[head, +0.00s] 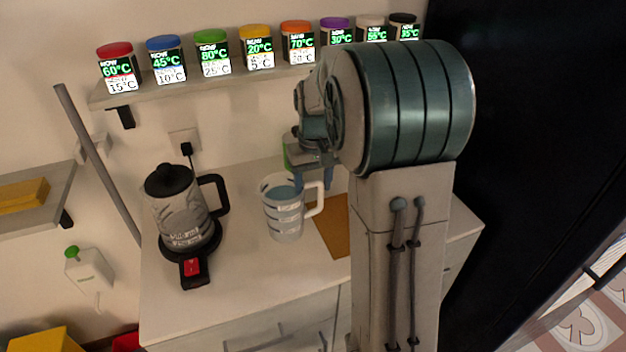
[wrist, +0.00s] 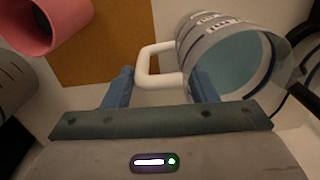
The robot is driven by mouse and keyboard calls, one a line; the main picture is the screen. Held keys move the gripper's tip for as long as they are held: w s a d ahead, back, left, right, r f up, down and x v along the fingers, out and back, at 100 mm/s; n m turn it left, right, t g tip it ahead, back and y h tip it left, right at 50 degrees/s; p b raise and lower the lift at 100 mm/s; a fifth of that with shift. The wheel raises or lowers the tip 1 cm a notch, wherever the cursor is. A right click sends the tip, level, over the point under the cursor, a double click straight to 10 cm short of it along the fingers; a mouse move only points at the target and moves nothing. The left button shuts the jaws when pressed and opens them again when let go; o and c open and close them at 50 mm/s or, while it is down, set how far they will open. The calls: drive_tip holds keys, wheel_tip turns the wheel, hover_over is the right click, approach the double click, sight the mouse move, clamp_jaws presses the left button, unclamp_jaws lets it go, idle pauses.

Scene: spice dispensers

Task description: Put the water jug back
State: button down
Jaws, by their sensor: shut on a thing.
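The water jug (head: 284,222) is a clear, banded measuring jug with a white handle and bluish water inside. In the head view it is upright over the counter, between the kettle and a brown mat; whether its base touches the counter I cannot tell. My gripper (head: 313,176) reaches down at the jug's handle side. In the wrist view, the jug (wrist: 207,50) is at the upper right, and my gripper's blue fingers (wrist: 162,90) stand on either side of the white handle. My gripper is shut on the handle.
A black-lidded kettle (head: 178,212) stands on its base left of the jug. The brown mat (head: 333,226) lies right of it, partly hidden by my arm. A pink cup (wrist: 48,22) shows in the wrist view. A shelf (head: 200,88) holds several spice jars. The front counter is clear.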

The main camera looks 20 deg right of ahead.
drive_tip(key=shift+f, duration=0.1)
drive_tip(key=c, duration=0.6)
unclamp_jaws()
wheel_tip(320, 180, up, 11)
drive_tip(key=s+a+f+t, duration=0.1)
drive_tip(key=s+a+f, duration=0.1)
drive_tip(key=s, duration=0.5)
drive_tip(key=s+a+f+t, duration=0.1)
drive_tip(key=s+a+f, duration=0.1)
drive_tip(key=s, duration=0.4)
drive_tip(key=s+a+f+t, duration=0.1)
drive_tip(key=s+a+f, duration=0.2)
drive_tip(key=s, duration=0.4)
drive_tip(key=shift+s+a+f, duration=0.1)
drive_tip(key=shift+s+f, duration=0.15)
drive_tip(key=shift+s, duration=0.1)
